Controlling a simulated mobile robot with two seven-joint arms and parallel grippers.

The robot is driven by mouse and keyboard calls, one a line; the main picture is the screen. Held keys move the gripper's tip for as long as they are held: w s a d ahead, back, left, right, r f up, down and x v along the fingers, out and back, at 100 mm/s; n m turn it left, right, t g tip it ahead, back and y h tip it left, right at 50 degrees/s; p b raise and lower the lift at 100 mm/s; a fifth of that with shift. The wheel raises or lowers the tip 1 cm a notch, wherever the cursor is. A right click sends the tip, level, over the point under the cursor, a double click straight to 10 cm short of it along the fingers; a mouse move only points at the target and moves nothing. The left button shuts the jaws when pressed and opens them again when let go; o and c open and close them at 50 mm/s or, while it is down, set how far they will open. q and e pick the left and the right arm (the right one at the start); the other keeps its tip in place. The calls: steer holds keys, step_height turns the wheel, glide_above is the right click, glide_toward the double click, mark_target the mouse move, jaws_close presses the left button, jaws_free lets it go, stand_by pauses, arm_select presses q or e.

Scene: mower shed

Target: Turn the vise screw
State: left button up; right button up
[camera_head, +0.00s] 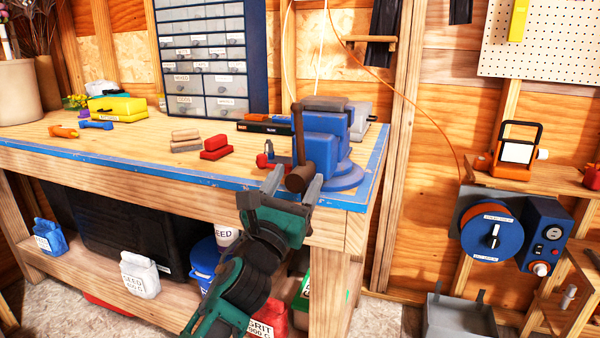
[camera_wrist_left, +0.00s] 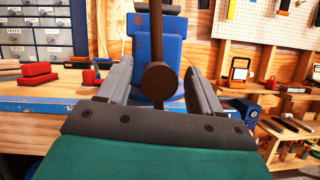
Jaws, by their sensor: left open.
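A blue bench vise (camera_head: 322,150) stands on the right front corner of the workbench. Its brown screw head (camera_head: 298,179) faces the front, with a brown bar (camera_head: 298,132) rising upright from it. In the left wrist view the round screw end (camera_wrist_left: 158,82) lies between the two grey fingers, and the bar (camera_wrist_left: 157,30) runs up from it. My left gripper (camera_head: 292,184) is open, with one finger on each side of the screw head. A gap shows on both sides in the wrist view. My right gripper is not in view.
The workbench (camera_head: 120,150) has a blue front edge (camera_head: 130,170). A drawer cabinet (camera_head: 210,55) stands behind. A shelf with a blue box (camera_head: 545,235) is at the right.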

arm_select(q)
steer(key=shift+x, duration=1.25)
steer(key=shift+c, duration=0.2)
steer(key=c, duration=0.9)
